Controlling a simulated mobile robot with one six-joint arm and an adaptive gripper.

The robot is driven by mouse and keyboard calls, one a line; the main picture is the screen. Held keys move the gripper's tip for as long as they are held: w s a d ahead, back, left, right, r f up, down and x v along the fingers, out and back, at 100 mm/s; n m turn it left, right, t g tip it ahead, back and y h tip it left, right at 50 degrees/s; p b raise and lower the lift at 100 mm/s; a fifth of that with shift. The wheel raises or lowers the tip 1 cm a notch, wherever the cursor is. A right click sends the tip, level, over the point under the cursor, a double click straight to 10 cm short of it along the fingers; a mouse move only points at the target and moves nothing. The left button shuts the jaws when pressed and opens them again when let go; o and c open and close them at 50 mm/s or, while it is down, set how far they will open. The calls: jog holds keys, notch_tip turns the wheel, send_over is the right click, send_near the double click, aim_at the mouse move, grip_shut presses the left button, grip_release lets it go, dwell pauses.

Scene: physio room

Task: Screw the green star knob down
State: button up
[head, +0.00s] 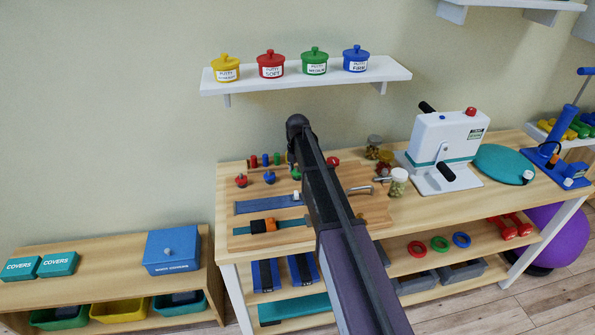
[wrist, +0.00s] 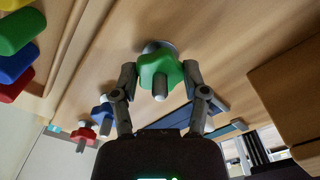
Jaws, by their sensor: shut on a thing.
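The green star knob (wrist: 158,72) sits on its round base on the wooden board, with its bolt end pointing toward the camera in the wrist view. My gripper (wrist: 160,75) has one finger on each side of the knob and is shut on it. In the head view a small part of the green knob (head: 295,174) shows beside my arm, which hides the gripper. I cannot tell how far down the thread the knob sits.
A red knob (head: 241,180) and a blue knob (head: 269,177) stand left of the green one. Coloured pegs (wrist: 16,60) are close by. A glass jar (head: 398,182) and a white machine (head: 446,145) stand to the right. A shelf with pots (head: 300,77) hangs above.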

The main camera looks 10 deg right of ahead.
jog(key=m, duration=0.7)
jog(key=shift+m, duration=0.3)
jog(key=m, duration=1.4)
jog(key=shift+a+m, duration=0.1)
jog(key=shift+m, duration=0.2)
jog(key=m, duration=0.3)
jog(key=shift+m, duration=0.3)
jog(key=m, duration=0.8)
jog(key=shift+w, duration=0.1)
jog(key=m, duration=0.3)
jog(key=shift+m, duration=0.4)
jog(key=m, duration=1)
jog(key=shift+w+m, duration=0.1)
jog(key=shift+m, duration=0.3)
jog(key=m, duration=0.3)
jog(key=shift+m, duration=0.3)
jog(key=m, duration=0.6)
